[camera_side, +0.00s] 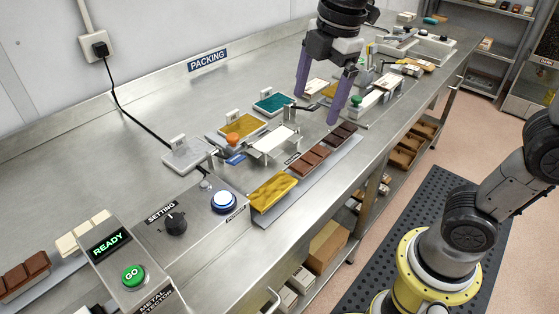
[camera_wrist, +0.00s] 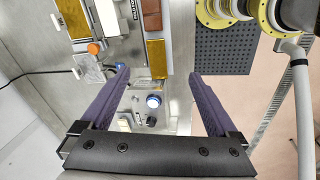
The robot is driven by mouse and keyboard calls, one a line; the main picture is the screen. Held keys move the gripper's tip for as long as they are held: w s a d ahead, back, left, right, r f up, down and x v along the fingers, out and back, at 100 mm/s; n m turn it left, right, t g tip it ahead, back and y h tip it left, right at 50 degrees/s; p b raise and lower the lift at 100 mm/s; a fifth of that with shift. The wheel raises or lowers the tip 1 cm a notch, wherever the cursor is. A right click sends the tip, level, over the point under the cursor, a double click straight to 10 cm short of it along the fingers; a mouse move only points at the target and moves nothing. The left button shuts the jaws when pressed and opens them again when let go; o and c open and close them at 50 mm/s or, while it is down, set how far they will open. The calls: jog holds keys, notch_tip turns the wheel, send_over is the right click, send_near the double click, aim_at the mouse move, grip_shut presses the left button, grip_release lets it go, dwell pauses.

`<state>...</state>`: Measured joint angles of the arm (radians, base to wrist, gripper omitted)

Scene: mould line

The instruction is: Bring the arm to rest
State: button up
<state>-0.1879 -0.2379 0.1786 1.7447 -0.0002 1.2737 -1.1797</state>
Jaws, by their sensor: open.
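My gripper (camera_side: 318,98) is in the upper middle of the side view, above the steel bench (camera_side: 120,165). Its two purple fingers are spread wide apart with nothing between them. In the wrist view my gripper (camera_wrist: 161,88) is also open, its fingers on either side of the bench edge and the blue button. The fingers appear above the row of bars, and I cannot tell their exact height.
A yellow bar (camera_side: 272,193) and brown bars (camera_side: 309,160) lie on a tray along the front edge. Moulds, one teal (camera_side: 273,103), stand behind the bars.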

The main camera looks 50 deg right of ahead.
jog(key=s+d+f+m+t, duration=0.1)
jog(key=s+d+f+m, duration=0.1)
jog(key=s+m, duration=0.5)
jog(key=s+d+f+m+t, duration=0.2)
jog(key=s+f+m, duration=0.3)
jog(key=m, duration=0.3)
jog(key=shift+s+d+f+m, duration=0.15)
jog(key=shift+s+d+m, duration=0.15)
jog(key=shift+s+d, duration=0.55)
